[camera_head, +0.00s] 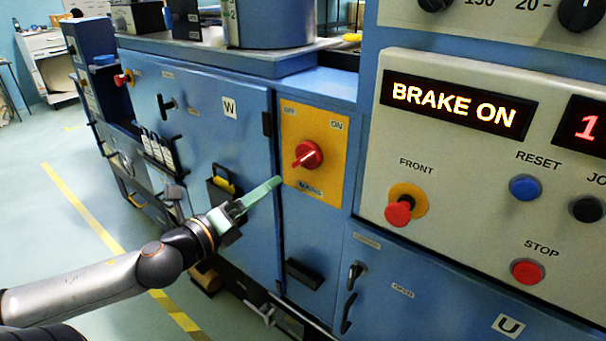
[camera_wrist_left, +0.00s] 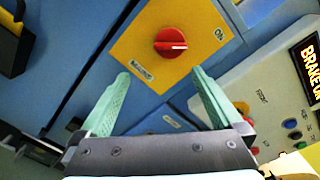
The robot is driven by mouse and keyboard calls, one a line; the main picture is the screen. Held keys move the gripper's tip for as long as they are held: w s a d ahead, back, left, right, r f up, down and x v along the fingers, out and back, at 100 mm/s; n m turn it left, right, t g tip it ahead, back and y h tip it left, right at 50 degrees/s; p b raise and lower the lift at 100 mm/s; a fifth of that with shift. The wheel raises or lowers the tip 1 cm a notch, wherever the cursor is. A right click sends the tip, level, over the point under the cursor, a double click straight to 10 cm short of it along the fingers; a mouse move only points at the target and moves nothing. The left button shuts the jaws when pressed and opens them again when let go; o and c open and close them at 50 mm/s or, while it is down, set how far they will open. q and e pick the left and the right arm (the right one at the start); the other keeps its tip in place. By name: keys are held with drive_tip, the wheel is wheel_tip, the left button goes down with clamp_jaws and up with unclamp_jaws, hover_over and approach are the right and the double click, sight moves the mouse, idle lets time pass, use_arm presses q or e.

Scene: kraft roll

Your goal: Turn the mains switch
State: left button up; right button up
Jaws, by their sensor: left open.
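The mains switch (camera_head: 307,155) is a red rotary knob with a pale line on it. It sits on a yellow plate (camera_head: 329,187) marked OFF at top left, ON at top right and MAINS below. In the head view the knob's line slants down to the left. The knob also shows in the left wrist view (camera_wrist_left: 171,42), beyond the fingers. My left gripper (camera_head: 262,190) is in front of the blue panel, to the lower left of the knob. Its two green fingers (camera_wrist_left: 160,92) are spread, empty and apart from the knob. My right gripper is not in view.
A grey control panel (camera_head: 455,180) on the right has a red FRONT button (camera_head: 398,213), a blue RESET button (camera_head: 525,188), a red STOP button (camera_head: 527,271) and a lit BRAKE ON display (camera_head: 457,105). A black-and-yellow latch (camera_head: 222,184) juts from the door on the left.

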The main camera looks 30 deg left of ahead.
sight(301, 163)
use_arm(q)
drive_tip(key=shift+m, duration=0.6)
drive_tip(key=shift+w+d+r+b, duration=0.2)
drive_tip(key=shift+w+b, duration=0.45)
drive_tip(key=shift+w, duration=0.45)
drive_tip(key=shift+w+d+r+b, duration=0.15)
drive_tip(key=shift+w+r+b, duration=0.15)
drive_tip(key=shift+w+b, duration=0.6)
drive_tip(key=shift+w+d+r+b, duration=0.15)
drive_tip(key=shift+w+r+b, duration=0.15)
drive_tip(key=shift+w, duration=1.05)
drive_tip(key=shift+w+b, duration=0.3)
drive_tip(key=shift+w, duration=0.2)
drive_tip(key=shift+w+p, duration=0.45)
drive_tip(key=shift+w, duration=0.15)
drive_tip(key=shift+w+d+p, duration=0.15)
drive_tip(key=shift+w+p, duration=0.15)
drive_tip(key=shift+w, duration=1.05)
drive_tip(key=shift+w+d+f, duration=0.1)
drive_tip(key=shift+w+d, duration=0.05)
drive_tip(key=shift+w, duration=0.4)
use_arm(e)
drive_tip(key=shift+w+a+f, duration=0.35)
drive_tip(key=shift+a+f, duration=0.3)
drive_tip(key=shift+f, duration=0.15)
